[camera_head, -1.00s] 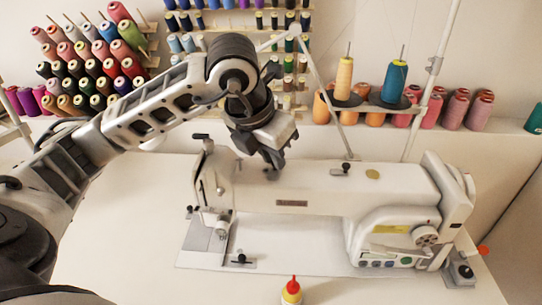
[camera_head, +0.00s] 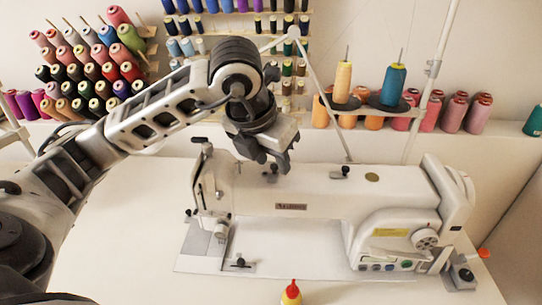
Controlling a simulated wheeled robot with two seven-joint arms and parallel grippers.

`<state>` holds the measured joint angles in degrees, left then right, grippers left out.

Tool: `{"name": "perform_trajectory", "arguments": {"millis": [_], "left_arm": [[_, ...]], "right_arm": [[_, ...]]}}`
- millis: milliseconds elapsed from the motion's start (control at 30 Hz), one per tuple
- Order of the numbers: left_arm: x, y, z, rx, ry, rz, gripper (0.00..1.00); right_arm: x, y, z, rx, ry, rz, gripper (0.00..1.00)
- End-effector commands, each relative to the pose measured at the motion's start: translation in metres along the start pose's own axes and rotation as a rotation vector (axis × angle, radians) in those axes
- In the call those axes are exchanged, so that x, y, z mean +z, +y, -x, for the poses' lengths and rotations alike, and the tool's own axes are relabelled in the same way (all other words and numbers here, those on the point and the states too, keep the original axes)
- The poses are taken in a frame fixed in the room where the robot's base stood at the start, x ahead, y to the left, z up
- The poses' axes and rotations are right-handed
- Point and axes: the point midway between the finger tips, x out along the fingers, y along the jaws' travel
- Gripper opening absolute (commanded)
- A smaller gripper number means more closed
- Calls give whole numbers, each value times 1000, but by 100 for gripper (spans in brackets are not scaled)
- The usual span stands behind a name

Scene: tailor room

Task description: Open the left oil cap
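A white sewing machine (camera_head: 310,200) stands on the table. My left gripper (camera_head: 272,163) hangs just above the left part of its top arm, pointing down. Its two dark fingers look parted with nothing clearly between them. A small dark piece (camera_head: 271,176) shows on the machine top right under the fingers, at the left oil cap's place. It is too small and partly covered to tell whether it is the cap or how it lies. A flat gold disc (camera_head: 372,177) sits on the machine top farther right. My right gripper is not in view.
A knobbed thread post (camera_head: 341,172) stands on the machine top between gripper and disc. A thread stand holds a yellow and a blue cone (camera_head: 393,83) behind. A red-tipped yellow bottle (camera_head: 291,293) stands in front. The table at left is clear.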

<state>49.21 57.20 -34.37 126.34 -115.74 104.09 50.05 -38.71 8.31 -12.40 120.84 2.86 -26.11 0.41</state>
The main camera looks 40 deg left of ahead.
Motion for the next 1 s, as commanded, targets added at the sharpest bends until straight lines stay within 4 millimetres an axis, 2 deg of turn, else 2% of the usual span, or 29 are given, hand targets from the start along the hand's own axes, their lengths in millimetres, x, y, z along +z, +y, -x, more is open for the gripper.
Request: {"name": "perform_trajectory", "arguments": {"millis": [167, 267, 467, 700, 833, 1000], "left_arm": [[0, 0, 2, 0, -1, 0, 35], [1, 0, 11, 0, -2, 0, 35], [2, 0, 52, 0, -8, 0, 35], [3, 1, 114, 3, -8, 0, 35], [2, 1, 139, 2, -6, 0, 35], [1, 0, 156, 1, -2, 0, 35]], "right_arm": [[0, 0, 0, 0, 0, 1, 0], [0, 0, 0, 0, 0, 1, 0], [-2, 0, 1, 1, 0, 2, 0], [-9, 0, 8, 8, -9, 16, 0], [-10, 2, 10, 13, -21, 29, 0], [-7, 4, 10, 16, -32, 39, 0]]}}
